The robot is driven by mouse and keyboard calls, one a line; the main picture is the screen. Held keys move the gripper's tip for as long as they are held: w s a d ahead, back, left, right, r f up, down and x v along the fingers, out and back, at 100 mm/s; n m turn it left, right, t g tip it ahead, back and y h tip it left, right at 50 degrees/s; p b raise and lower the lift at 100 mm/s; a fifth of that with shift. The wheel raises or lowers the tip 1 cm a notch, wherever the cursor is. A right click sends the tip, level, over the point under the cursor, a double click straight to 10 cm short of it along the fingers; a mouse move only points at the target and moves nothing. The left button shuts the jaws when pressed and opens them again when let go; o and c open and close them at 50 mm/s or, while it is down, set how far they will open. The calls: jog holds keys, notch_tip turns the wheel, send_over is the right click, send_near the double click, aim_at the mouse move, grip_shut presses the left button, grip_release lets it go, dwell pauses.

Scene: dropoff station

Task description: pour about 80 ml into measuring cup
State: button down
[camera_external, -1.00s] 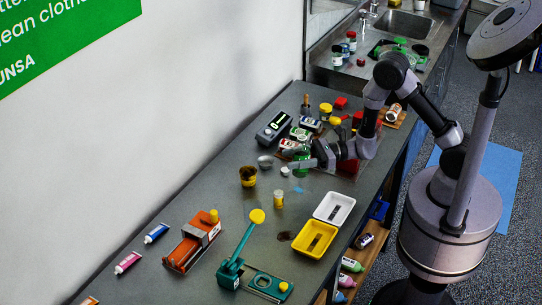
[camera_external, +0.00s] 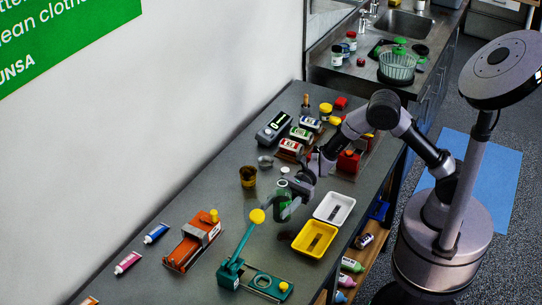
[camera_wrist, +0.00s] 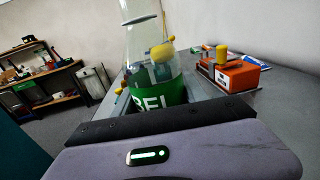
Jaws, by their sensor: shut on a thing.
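My gripper (camera_external: 290,192) is shut on a clear glass bottle with a green label (camera_external: 284,209), above the middle of the bench. In the wrist view the bottle (camera_wrist: 160,93) stands in front of the jaws, its neck running up out of the picture. Its exact tilt and the liquid level are hard to tell. I cannot tell for sure which vessel is the measuring cup. The small amber container seen earlier near here is now hidden by my gripper and the bottle.
A teal lever press (camera_external: 232,268) with a yellow knob (camera_external: 257,216) stands close to the bottle at lower left. A yellow tray (camera_external: 314,239) and white tray (camera_external: 334,208) lie to the right. An orange device (camera_external: 192,242) is farther left. Several jars and boxes crowd behind.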

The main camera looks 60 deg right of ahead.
jog(key=shift+m, duration=0.5)
